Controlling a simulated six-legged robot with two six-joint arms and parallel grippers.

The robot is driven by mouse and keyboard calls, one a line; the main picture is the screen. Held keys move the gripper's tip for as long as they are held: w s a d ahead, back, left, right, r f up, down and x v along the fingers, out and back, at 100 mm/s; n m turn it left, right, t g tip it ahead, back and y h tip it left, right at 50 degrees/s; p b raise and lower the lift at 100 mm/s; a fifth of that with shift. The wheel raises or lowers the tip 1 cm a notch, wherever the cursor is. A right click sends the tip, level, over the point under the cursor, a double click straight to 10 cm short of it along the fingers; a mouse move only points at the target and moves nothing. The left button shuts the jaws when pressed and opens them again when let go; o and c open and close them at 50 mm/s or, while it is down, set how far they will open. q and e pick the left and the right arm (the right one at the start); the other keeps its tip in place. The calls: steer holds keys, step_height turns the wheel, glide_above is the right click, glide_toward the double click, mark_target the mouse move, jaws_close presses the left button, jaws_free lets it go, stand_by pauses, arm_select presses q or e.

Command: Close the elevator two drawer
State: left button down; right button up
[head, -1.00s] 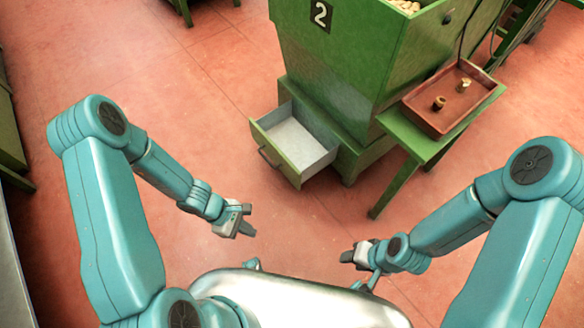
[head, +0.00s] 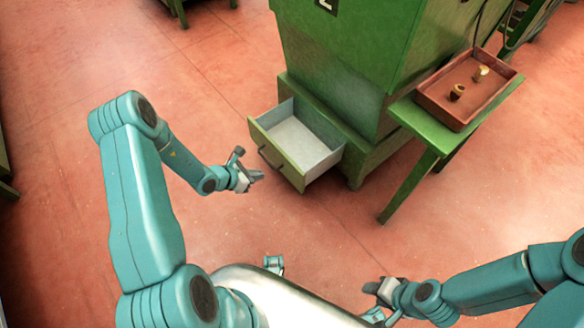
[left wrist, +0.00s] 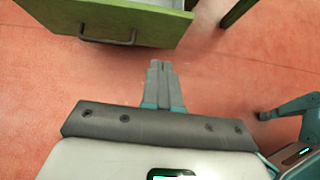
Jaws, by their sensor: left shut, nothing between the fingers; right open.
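The green elevator two (head: 350,60) stands at the upper middle of the head view, its number plate cut by the top edge. Its drawer (head: 283,152) at the base is pulled out, with a pale, empty-looking inside and a dark handle on the green front. The drawer front (left wrist: 110,18) and handle also show at the upper left of the left wrist view. My right gripper (head: 372,285) is open and empty, low in the head view.
One table leg reaches the floor near the drawer. The red floor (head: 80,100) left and in front is clear.

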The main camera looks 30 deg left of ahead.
arm_select(q)
steer(key=b, duration=0.5)
glide_toward(290, 165)
steer(key=x, duration=0.5)
steer(key=shift+s+f, duration=0.4)
steer(key=shift+f, duration=0.05)
steer(key=shift+w+d+r, duration=0.1)
steer(key=shift+w+d, duration=0.15)
steer(key=shift+w, duration=0.35)
arm_select(e)
steer(key=f, duration=0.5)
steer(key=shift+d, duration=0.35)
steer(key=shift+w, duration=0.1)
